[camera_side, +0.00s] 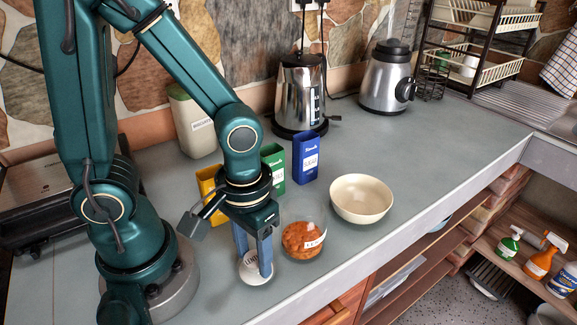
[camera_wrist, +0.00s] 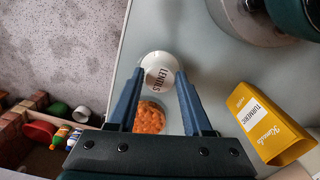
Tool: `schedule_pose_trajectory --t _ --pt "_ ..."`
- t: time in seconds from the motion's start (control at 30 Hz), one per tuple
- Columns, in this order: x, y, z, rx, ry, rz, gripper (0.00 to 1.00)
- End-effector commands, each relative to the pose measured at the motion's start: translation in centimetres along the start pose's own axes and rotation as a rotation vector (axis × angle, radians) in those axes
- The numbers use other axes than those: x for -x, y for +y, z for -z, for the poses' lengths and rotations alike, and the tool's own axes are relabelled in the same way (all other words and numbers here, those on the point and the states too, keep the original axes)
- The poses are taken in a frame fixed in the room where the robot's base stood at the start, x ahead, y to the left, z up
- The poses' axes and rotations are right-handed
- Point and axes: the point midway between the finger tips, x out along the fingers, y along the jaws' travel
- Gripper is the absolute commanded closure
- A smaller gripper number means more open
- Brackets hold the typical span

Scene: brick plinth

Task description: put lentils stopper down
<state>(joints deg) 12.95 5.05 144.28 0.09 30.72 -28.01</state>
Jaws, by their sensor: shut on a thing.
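The lentils stopper (camera_side: 257,279) is a round white disc with dark lettering; it also shows in the wrist view (camera_wrist: 160,63), reading "LENTILS". My gripper (camera_side: 254,262) points down with its two blue fingers on either side of the stopper, shut on it, as in the wrist view (camera_wrist: 159,76). The stopper is low over the counter near its front edge; I cannot tell whether it touches. The glass jar of orange lentils (camera_side: 303,238) stands just right of my gripper, with no stopper seen on it. In the wrist view the jar (camera_wrist: 150,117) shows between the fingers.
A cream bowl (camera_side: 361,199) stands right of the jar. Behind my gripper are a yellow tin (camera_side: 207,186), a green tin (camera_side: 274,168) and a blue tin (camera_side: 306,158). A kettle (camera_side: 301,90) and blender (camera_side: 387,80) stand at the back. The counter right of the bowl is clear.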

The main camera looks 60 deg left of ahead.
Motion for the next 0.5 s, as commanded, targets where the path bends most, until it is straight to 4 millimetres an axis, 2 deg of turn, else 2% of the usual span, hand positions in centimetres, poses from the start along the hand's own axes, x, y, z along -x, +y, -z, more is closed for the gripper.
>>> schedule_pose_trajectory --t 0.1,0.5 --pt "-0.80 -0.05 -0.09 0.000 -0.003 0.001 1.00" --pt "-1.18 -0.02 -0.03 0.000 0.000 0.000 1.00"
